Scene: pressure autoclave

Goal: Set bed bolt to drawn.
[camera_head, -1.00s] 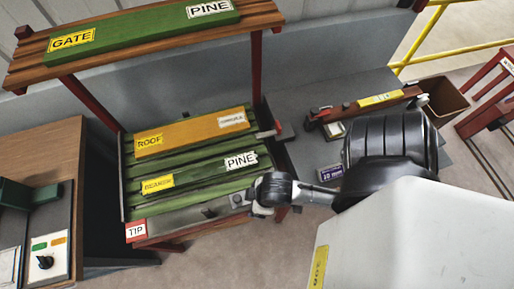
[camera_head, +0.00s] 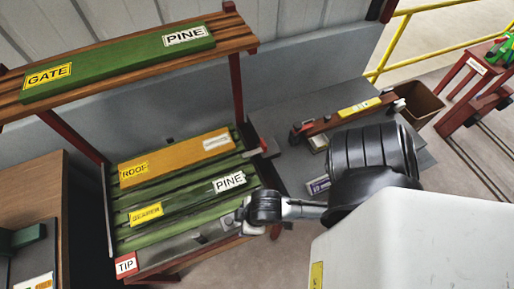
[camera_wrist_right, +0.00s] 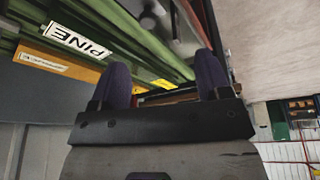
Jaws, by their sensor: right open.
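The bed (camera_head: 185,228) is a slatted rack with green boards and a red frame, at the middle left of the head view. A small metal fitting with a rounded knob shows at the bed's edge in the right wrist view (camera_wrist_right: 148,18); it may be the bed bolt, but its position is unclear. My right gripper (camera_head: 238,218) is at the bed's near right corner. In the right wrist view its two dark fingers (camera_wrist_right: 162,80) are apart with nothing held between them, and the fitting lies beyond them. My left gripper is not in view.
An orange ROOF board (camera_head: 175,158) lies on the bed, and a red-framed shelf (camera_head: 225,45) with a green board stands above it. A TIP sign (camera_head: 125,264) marks the near left corner. A grey bench (camera_head: 285,170) and a brown bin (camera_head: 420,103) are to the right.

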